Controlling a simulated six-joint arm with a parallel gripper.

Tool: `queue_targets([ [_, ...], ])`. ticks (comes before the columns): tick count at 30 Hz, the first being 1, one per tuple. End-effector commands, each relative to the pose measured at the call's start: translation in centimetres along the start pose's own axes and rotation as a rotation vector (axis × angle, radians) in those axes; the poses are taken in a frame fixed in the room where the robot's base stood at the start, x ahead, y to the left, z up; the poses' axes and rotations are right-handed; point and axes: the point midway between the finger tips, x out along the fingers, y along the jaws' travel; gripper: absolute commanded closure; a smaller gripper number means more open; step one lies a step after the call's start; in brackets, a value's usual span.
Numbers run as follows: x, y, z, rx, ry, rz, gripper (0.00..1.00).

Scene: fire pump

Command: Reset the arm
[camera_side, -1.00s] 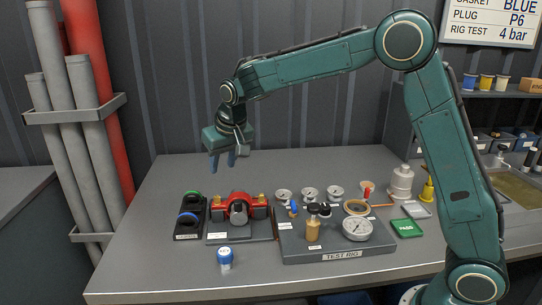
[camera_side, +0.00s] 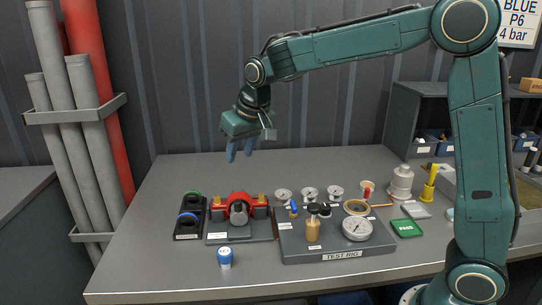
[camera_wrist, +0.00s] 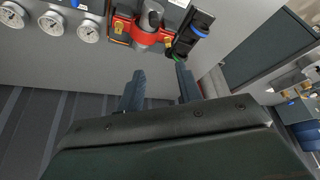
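My gripper (camera_side: 240,150) hangs in the air above the back of the workbench, high over the red pump and clear of everything. Its two blue-grey fingers point down. In the wrist view my gripper (camera_wrist: 160,88) shows its fingers apart with nothing between them. The red pump (camera_side: 239,206) with brass fittings sits on a grey plate on the bench. It also shows at the top of the wrist view (camera_wrist: 147,32).
The test rig (camera_side: 340,246) carries a gauge (camera_side: 357,228) and a tan bottle. A blue-capped jar (camera_side: 225,257) stands at the front. The bench back is clear.

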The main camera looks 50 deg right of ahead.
Motion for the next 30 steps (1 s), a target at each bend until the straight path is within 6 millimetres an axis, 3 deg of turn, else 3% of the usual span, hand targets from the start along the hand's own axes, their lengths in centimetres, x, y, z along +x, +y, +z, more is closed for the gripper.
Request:
queue_targets([
  [6, -4.4, 1.8, 3.7, -0.023, 0.016, -0.016, 0.65],
  [15, -8.9, 3.9, 9.5, -0.059, 0.034, -0.035, 0.65],
  [30, -12.6, 6.6, 20.5, -0.123, 0.068, -0.060, 0.65],
])
